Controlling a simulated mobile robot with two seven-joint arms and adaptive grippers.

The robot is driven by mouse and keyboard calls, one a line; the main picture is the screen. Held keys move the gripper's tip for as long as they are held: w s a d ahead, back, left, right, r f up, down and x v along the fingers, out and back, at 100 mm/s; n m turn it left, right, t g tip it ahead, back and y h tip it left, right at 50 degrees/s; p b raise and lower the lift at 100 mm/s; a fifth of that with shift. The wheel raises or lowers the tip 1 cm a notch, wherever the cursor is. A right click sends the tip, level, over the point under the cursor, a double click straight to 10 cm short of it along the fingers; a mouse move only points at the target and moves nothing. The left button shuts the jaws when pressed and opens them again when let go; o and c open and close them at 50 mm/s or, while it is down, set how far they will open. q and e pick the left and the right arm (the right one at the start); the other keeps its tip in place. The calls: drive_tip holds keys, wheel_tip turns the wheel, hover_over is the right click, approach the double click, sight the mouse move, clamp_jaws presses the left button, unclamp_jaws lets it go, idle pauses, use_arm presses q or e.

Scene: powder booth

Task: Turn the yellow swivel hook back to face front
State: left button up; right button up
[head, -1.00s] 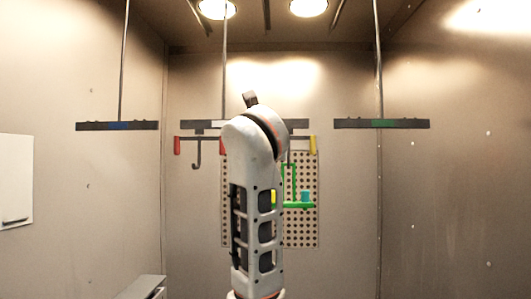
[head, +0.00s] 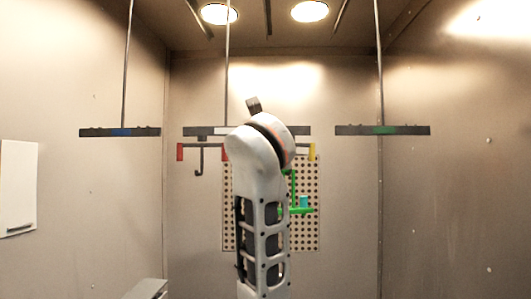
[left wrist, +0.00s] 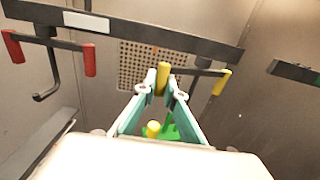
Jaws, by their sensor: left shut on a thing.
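The yellow swivel hook has a dark crossbar with yellow ends, hanging under the dark middle bar. In the left wrist view its near yellow end (left wrist: 162,78) stands between the teal fingertips of my left gripper (left wrist: 163,88), which is shut on it. Its other yellow end (left wrist: 222,82) is to the right and free. In the head view only the right yellow end (head: 312,152) shows; my left arm hides the rest of the hook and my left gripper. My right gripper is in neither view.
A red-ended hook (head: 180,152) hangs left under the same bar (head: 205,131). Bars with blue (head: 100,132) and green (head: 410,130) marks hang on either side. Behind are a perforated panel (head: 229,220) and a green piece (head: 300,211). A yellow knob (left wrist: 153,129) shows below my fingers.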

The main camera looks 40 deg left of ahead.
use_arm(q)
drive_tip(key=shift+s+d, duration=0.5)
drive_tip(key=shift+d, duration=0.4)
drive_tip(key=p, duration=0.2)
approach(314, 155)
drive_tip(key=shift+w+a, duration=1.7)
drive_tip(key=shift+a, duration=0.25)
drive_tip(key=shift+w, duration=1.05)
drive_tip(key=shift+x, duration=1)
drive_tip(key=o, duration=0.8)
drive_tip(key=shift+d, duration=0.1)
drive_tip(key=shift+c, duration=0.2)
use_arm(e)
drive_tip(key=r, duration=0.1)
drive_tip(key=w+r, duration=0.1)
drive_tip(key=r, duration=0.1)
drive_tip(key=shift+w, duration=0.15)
